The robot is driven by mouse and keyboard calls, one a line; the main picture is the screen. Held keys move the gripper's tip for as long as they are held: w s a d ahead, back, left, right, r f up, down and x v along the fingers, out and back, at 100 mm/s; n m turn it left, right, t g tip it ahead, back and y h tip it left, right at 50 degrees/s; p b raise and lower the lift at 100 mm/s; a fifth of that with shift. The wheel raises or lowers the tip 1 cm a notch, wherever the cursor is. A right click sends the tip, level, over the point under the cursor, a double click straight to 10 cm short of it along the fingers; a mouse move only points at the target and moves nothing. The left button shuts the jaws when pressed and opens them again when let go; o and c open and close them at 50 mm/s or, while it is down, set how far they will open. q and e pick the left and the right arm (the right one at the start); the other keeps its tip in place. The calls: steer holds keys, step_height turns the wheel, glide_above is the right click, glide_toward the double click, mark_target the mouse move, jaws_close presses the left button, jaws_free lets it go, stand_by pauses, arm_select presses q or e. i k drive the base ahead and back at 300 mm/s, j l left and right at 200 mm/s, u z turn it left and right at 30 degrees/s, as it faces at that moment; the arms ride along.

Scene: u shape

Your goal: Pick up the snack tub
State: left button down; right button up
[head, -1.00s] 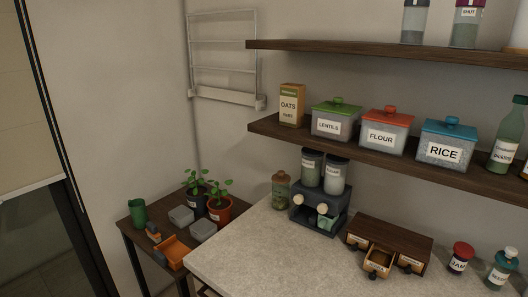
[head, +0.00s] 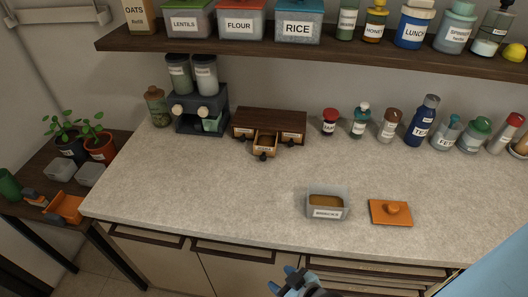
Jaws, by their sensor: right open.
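An open, see-through grey tub (head: 309,207) with a white label and brown contents stands on the counter, right of centre. Its label is too small to read for sure, but it is the likely snack tub. My right gripper (head: 290,284) shows at the bottom edge, in front of the counter and below the tub. It is open, apart from the tub, and partly cut off by the frame. My left gripper is not in view.
The pale counter (head: 190,200) is clear around the tub. A small drawer box (head: 270,124), a dark dispenser (head: 200,108) and several jars and bottles line the back. A shelf (head: 300,55) with labelled tubs hangs above. A plant table (head: 105,195) stands at left.

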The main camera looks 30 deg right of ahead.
mark_target(323, 200)
steer(key=z, duration=1.45)
